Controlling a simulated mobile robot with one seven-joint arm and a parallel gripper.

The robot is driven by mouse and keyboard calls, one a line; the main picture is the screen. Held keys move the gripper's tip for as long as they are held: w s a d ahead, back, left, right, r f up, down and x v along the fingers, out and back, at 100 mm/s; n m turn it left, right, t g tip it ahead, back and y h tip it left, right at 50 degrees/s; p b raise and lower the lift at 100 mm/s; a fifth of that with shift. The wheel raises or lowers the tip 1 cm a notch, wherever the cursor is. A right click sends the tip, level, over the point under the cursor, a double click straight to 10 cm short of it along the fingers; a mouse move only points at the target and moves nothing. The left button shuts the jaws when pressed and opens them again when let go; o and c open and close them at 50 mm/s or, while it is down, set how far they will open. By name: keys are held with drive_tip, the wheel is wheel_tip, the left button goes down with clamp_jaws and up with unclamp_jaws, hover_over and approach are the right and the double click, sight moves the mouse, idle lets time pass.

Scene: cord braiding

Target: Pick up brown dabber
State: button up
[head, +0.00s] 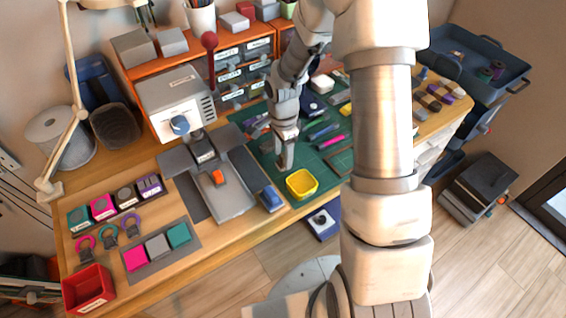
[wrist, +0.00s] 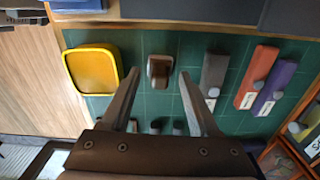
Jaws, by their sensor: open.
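A small brown block with rounded corners (wrist: 158,68), which looks like the brown dabber, stands on the green mat in the wrist view. My gripper (wrist: 159,76) is open, with one finger on each side of the block in the picture. I see no contact, and the height gap cannot be told. In the head view my gripper (head: 284,163) points down over the mat, just behind the yellow tray. I cannot make out the brown block there.
The yellow tray (wrist: 93,71) lies close left of my gripper in the wrist view. Grey-brown (wrist: 214,73), orange-red (wrist: 257,76) and purple (wrist: 275,88) labelled pieces lie to the right. The green mat (head: 305,152) has bare patches around them.

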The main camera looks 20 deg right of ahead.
drive_tip(key=shift+f, duration=0.25)
drive_tip(key=shift+c, duration=0.3)
drive_tip(key=shift+r, duration=0.1)
clamp_jaws()
